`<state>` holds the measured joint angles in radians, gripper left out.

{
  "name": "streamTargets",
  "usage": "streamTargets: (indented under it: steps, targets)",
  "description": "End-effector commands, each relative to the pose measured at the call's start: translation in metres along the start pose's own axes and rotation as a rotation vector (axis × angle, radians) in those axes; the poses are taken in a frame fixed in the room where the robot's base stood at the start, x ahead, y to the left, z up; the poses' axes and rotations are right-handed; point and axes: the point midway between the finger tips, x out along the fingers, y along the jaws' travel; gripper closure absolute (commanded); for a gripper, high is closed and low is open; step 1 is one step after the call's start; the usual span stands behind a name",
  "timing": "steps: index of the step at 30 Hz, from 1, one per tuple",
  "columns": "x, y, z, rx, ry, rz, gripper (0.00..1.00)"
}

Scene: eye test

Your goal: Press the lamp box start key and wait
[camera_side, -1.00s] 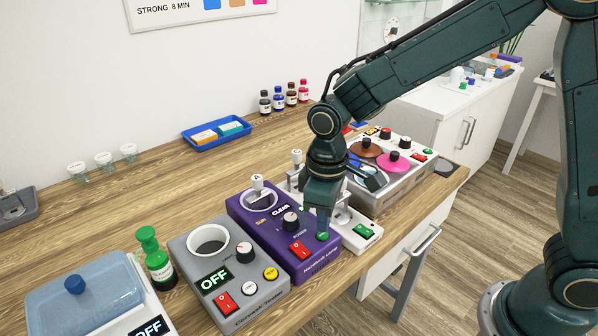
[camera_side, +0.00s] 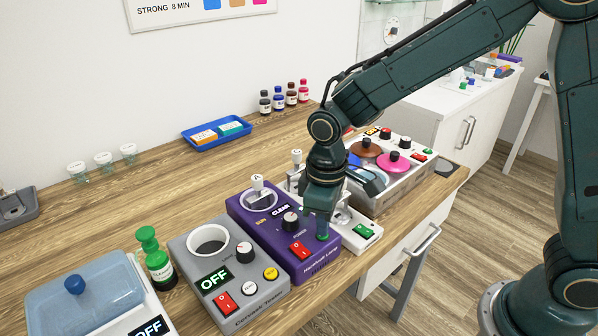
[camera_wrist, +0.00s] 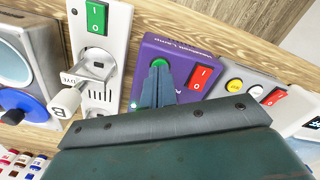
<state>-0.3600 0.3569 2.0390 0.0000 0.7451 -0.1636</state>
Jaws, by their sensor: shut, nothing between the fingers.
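The purple lamp box (camera_side: 248,222) stands among the devices on the wooden bench. It has a red power switch (camera_side: 299,250), a black knob (camera_side: 290,221), a display reading CLEAR (camera_side: 281,211) and a vial marked A (camera_side: 258,183) in its round well. My gripper (camera_side: 322,234) is shut and empty, pointing down with its tips at the green start key (camera_wrist: 159,62) at the box's corner. In the side view the tips cover most of the key. In the wrist view the fingers (camera_wrist: 160,78) overlap its near edge. I cannot tell whether the key is pushed in.
A grey tester (camera_side: 212,283) showing OFF stands close on the left. A white device (camera_side: 362,241) with a green switch is close on the right. A two-pad machine (camera_side: 410,172) is beyond it. A green bottle (camera_side: 154,256) and blue tray (camera_side: 216,134) stand clear.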

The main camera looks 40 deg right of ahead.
Motion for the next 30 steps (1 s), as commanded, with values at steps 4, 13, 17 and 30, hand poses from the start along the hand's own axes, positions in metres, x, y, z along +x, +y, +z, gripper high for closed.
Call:
streamTargets:
  steps: [4,13,17,30]
  targets:
    - [0.0018,0.0000,0.0002,0.000,-0.001,0.000,1.00]
    - [0.0051,0.0000,0.0003,0.000,-0.001,0.000,1.00]
    - [0.0063,0.0000,0.0002,0.000,-0.001,0.000,1.00]
    - [-0.0031,0.0001,-0.0003,0.000,0.001,0.000,1.00]
